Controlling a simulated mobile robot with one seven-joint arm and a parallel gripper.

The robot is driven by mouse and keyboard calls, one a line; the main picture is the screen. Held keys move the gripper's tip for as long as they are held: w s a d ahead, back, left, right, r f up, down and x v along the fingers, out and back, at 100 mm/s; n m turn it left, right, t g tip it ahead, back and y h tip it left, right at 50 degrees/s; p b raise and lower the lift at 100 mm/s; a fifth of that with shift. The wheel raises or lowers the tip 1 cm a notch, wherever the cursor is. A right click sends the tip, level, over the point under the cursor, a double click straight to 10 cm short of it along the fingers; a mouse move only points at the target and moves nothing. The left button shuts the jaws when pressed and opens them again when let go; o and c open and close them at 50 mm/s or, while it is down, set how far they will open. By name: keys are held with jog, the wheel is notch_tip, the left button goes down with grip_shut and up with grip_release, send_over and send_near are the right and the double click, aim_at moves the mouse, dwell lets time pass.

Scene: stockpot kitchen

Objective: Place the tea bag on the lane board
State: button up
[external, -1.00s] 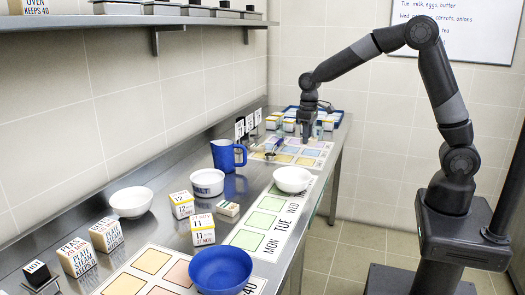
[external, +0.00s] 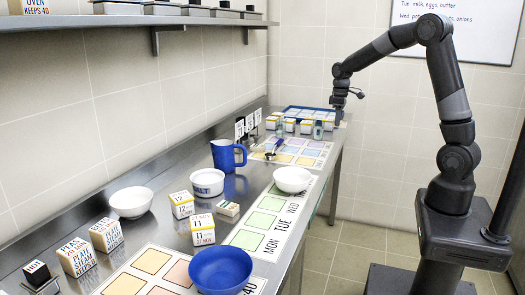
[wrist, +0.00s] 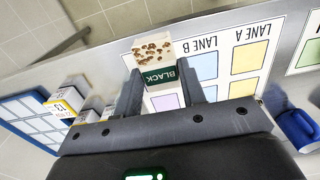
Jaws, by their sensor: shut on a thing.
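The tea bag (wrist: 155,60) is a pale packet with brown specks and a dark green band reading BLACK. It sits between the fingers of my gripper (wrist: 159,80) in the wrist view, and they are shut on it. In the external view my gripper (external: 339,116) is held at the far right end of the counter; the tea bag is not clear there. The lane board (wrist: 224,62), with coloured squares and LANE A and LANE B lettering, is below and beyond the tea bag in the wrist view. In the external view the lane board (external: 302,147) lies nearer than my gripper.
A blue tray (wrist: 22,112) and several white-and-yellow boxes stand at the far end. A small bottle (external: 318,131) stands behind the lane board. A blue jug (external: 228,155) stands nearer. The counter's right edge is close.

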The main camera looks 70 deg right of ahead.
send_over(313, 153)
notch_tip(313, 153, down, 7)
jog(key=shift+s+r, duration=0.1)
jog(key=shift+s, duration=0.05)
jog(key=shift+f, duration=2.05)
jog(key=shift+f, duration=0.15)
jog(key=o, duration=0.9)
jog(key=shift+o, duration=0.2)
